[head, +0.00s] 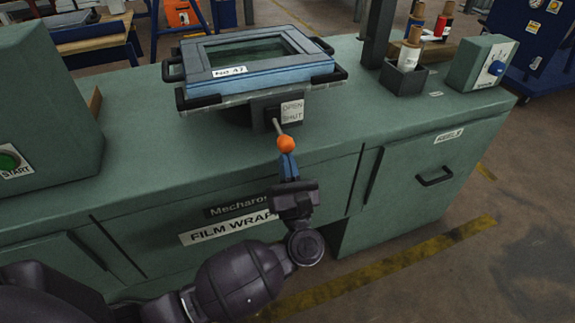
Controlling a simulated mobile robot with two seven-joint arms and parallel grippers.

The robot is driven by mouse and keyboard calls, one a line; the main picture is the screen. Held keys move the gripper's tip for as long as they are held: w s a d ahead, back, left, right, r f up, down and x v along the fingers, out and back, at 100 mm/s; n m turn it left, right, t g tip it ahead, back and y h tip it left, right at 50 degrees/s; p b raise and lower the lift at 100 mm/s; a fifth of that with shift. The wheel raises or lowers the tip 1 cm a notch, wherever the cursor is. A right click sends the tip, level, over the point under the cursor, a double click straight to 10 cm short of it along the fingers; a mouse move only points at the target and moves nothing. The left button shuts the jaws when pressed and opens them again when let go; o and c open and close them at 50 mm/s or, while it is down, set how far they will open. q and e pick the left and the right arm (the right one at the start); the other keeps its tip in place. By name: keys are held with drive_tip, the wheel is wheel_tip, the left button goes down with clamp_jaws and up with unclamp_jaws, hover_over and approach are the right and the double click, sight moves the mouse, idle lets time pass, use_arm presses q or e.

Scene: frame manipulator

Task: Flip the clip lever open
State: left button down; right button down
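The clip lever (280,126) is a thin metal rod with an orange ball knob (286,144). It sticks out of a dark block on the front of the blue frame fixture (258,75) and slants down towards me. A label (292,111) beside it reads OPEN above SHUT, and the knob hangs below the SHUT word. My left gripper (287,157) comes up from below with its blue fingertips at the knob. The fingers show nearly edge-on, so I cannot tell whether they are open or closed on the knob. My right gripper is not in view.
The fixture stands on a green machine counter (150,130). A green box with a START button (9,161) is at the left. A dark holder with a spool (408,59) and a blue-knob control box (483,63) are at the right. The air around the lever looks clear.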

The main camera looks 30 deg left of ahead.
sight(288, 148)
use_arm(q)
drive_tip(key=r+g+p, duration=0.1)
drive_tip(key=r+g+h+p, duration=0.1)
drive_tip(key=r+p, duration=0.2)
drive_tip(key=r, duration=0.1)
drive_tip(key=shift+s+d+r+n+g+h+p, duration=0.2)
drive_tip(key=shift+s+d+n+g+h+p, duration=0.1)
drive_tip(key=shift+n+g, duration=0.1)
drive_tip(key=shift+r+g+h+p, duration=0.15)
drive_tip(key=shift+g+h+p, duration=0.25)
drive_tip(key=shift+p, duration=0.3)
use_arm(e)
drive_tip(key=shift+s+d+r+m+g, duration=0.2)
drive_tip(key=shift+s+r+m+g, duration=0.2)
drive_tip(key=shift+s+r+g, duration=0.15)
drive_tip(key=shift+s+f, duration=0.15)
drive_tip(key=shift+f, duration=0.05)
